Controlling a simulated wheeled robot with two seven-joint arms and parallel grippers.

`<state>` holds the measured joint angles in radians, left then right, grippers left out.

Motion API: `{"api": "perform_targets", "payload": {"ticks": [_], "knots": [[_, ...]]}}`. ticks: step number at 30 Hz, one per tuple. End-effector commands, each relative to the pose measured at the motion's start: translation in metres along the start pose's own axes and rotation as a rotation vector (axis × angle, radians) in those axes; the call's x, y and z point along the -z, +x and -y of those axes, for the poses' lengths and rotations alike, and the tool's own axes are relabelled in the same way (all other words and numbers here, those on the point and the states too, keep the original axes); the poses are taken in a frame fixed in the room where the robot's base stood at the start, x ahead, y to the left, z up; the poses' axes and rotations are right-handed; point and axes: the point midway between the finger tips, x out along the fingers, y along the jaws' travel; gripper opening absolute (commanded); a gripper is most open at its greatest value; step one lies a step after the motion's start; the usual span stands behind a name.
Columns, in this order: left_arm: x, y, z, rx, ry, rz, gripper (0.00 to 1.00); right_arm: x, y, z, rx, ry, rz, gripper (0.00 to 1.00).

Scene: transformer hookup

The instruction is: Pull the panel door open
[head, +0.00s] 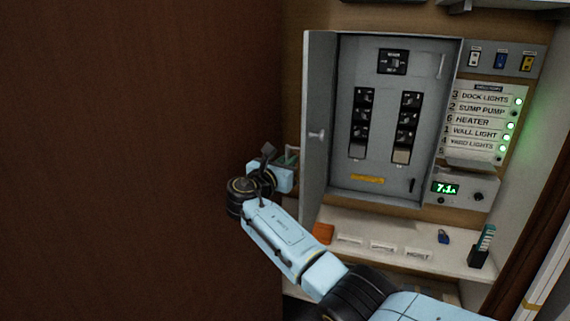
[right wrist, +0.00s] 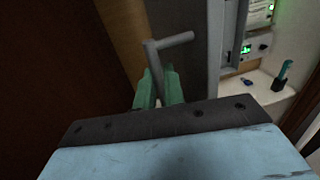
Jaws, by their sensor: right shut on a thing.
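The grey panel door (head: 319,90) stands swung open to the left of the panel box (head: 382,60), its inner face partly showing. In the right wrist view the door (right wrist: 214,45) is a grey upright slab. A grey bent door handle (right wrist: 168,43) stands out on its left side. My right gripper (head: 291,154) is at the door's outer side, low on the left. In the right wrist view its green fingers (right wrist: 159,88) are shut around the handle's lower bar. The head view hides this grip. My left gripper is out of view.
A large brown surface (head: 130,150) fills the left side. Below the panel, a white shelf (head: 440,258) holds an orange item (head: 323,233), small labels, a blue padlock (head: 444,237) and a dark holder (head: 481,255). A label board (head: 480,125) with green lights is at right.

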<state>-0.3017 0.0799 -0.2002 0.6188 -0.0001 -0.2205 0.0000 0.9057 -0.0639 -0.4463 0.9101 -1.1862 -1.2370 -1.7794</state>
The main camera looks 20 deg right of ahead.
Motion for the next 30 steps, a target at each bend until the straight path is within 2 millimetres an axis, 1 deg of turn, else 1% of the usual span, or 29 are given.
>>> {"api": "perform_targets", "payload": {"ticks": [7, 8, 11, 19, 23, 26, 30], "knots": [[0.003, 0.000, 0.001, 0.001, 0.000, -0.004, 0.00, 0.000, 0.000, -0.001, -0.001, 0.000, -0.001, 0.00], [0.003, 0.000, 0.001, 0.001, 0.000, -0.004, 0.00, 0.000, 0.000, -0.001, -0.001, 0.000, -0.001, 0.13], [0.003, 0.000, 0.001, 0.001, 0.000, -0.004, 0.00, 0.000, 0.000, -0.001, -0.001, 0.000, -0.001, 0.26], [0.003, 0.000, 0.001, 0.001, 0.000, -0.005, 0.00, 0.000, -0.001, -0.001, -0.002, 0.000, 0.000, 0.27], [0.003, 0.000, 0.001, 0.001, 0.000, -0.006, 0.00, 0.000, -0.008, -0.002, -0.004, 0.000, 0.000, 0.27], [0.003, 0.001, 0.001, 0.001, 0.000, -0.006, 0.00, 0.001, -0.021, -0.002, -0.005, 0.001, 0.000, 0.27], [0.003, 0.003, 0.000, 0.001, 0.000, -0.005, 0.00, 0.002, -0.051, -0.002, -0.006, 0.003, -0.002, 0.27]]}}
